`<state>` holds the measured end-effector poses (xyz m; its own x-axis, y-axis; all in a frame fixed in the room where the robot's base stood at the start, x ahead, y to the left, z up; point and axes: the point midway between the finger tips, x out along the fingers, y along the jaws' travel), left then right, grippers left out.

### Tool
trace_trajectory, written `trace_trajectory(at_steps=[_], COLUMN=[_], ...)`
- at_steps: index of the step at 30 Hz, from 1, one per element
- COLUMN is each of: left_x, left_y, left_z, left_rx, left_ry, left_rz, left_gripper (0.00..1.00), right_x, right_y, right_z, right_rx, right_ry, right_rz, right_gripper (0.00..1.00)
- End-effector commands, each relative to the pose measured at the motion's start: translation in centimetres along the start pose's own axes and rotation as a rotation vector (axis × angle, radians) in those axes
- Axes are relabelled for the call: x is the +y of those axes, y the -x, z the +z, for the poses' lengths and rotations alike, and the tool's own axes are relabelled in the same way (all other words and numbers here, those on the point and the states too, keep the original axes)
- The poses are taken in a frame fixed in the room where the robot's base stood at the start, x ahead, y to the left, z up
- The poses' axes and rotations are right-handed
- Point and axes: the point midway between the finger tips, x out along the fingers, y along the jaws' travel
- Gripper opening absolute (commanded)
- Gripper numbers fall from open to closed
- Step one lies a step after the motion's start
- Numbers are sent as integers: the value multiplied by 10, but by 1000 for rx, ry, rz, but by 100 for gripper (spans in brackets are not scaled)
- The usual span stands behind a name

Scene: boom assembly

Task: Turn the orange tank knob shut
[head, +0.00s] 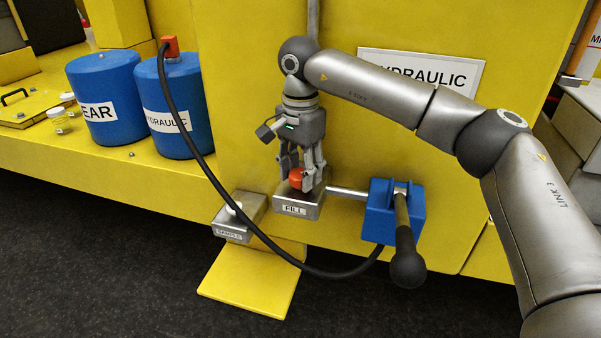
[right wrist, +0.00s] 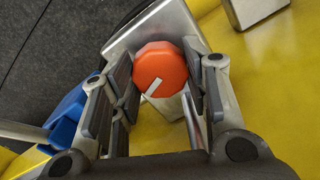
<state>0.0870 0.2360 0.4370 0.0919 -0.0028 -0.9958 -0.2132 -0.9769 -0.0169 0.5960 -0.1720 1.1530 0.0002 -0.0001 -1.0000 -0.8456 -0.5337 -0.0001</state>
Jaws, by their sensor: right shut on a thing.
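The orange tank knob (head: 297,179) sits on top of the grey block labelled FILL (head: 313,207). My right gripper (head: 301,182) points down over the block, with its fingers on either side of the knob. In the right wrist view the knob (right wrist: 161,68) shows between the two fingers, with a white pointer mark slanting toward the lower left of the picture. The right gripper (right wrist: 160,85) is shut on the knob. My left gripper is in neither view.
A blue pump (head: 380,210) with a dark handle (head: 406,258) stands to the right, joined by a pipe. A black hose (head: 240,215) loops from a blue HYDRAULIC drum (head: 180,95).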

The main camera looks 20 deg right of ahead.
Motion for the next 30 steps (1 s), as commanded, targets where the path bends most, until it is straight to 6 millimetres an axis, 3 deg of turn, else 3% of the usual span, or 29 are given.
trace_trajectory(at_steps=[13,30], left_x=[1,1], left_y=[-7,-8], left_z=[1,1], left_rx=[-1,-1], left_ry=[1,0], left_rz=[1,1], left_gripper=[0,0], right_x=[0,0], right_y=[0,0], right_z=[-1,-1], right_rx=[0,0], right_ry=[-306,-391], right_rz=[0,-1], right_gripper=[19,19])
